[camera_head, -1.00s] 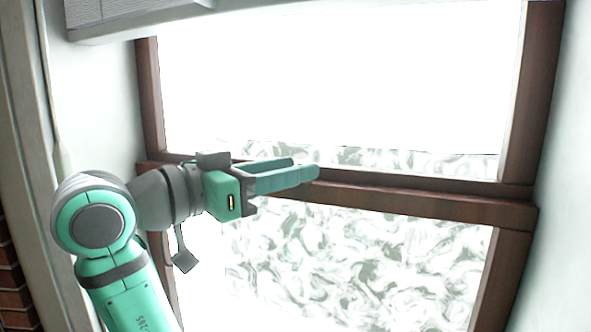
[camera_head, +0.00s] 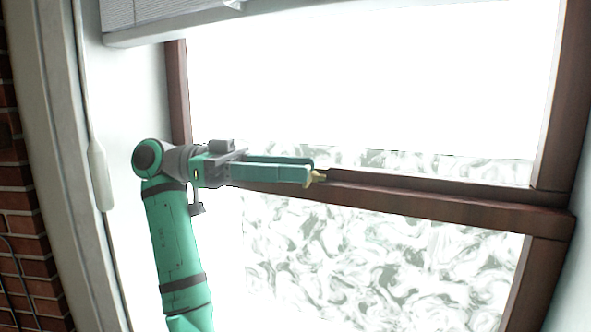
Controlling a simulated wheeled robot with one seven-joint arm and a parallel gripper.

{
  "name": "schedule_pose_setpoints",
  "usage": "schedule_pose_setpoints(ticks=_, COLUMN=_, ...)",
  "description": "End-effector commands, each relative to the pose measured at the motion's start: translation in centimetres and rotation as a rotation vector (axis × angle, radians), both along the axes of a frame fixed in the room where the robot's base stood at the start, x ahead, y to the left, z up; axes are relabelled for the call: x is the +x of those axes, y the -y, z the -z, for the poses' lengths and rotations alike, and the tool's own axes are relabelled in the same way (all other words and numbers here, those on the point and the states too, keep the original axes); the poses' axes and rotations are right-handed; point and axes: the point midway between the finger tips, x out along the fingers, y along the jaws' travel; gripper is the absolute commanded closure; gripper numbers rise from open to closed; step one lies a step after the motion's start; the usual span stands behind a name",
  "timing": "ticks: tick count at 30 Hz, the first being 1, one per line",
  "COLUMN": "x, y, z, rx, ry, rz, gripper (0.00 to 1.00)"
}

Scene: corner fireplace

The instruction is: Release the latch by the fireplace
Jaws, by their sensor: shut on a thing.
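The latch (camera_head: 319,177) is a small brass-coloured piece on the dark wooden middle rail of the window. My gripper (camera_head: 310,175) reaches in from the left, level with the rail. Its teal fingers are shut on the latch at their tips, and part of the latch shows just past them. The fingers hide the rest of the latch and some of the rail behind.
The window's middle rail (camera_head: 430,201) runs across the view, with bright panes above and patterned glass below. A white blind (camera_head: 165,14) hangs at the top left. A pale cord pull (camera_head: 101,175) and brick wall (camera_head: 30,205) are at the left.

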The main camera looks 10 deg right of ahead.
Motion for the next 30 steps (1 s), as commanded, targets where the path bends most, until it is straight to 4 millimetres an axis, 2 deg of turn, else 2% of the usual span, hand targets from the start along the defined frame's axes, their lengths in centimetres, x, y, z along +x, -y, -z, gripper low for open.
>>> schedule_pose_setpoints(ticks=9, x=0.38, y=-0.15, z=-0.05, rx=0.0, ry=0.0, rz=0.093, gripper=0.85)
schedule_pose_setpoints(ticks=23, x=0.39, y=-0.16, z=0.02, rx=0.003, ry=0.002, rz=0.106, gripper=0.85)
schedule_pose_setpoints(ticks=24, x=0.39, y=-0.16, z=0.02, rx=0.003, ry=0.002, rz=0.106, gripper=0.58)
schedule_pose_setpoints(ticks=26, x=0.4, y=-0.15, z=0.03, rx=0.003, ry=0.002, rz=0.106, gripper=0.44)
schedule_pose_setpoints(ticks=30, x=0.41, y=-0.14, z=0.03, rx=0.002, ry=0.0, rz=0.105, gripper=0.44)
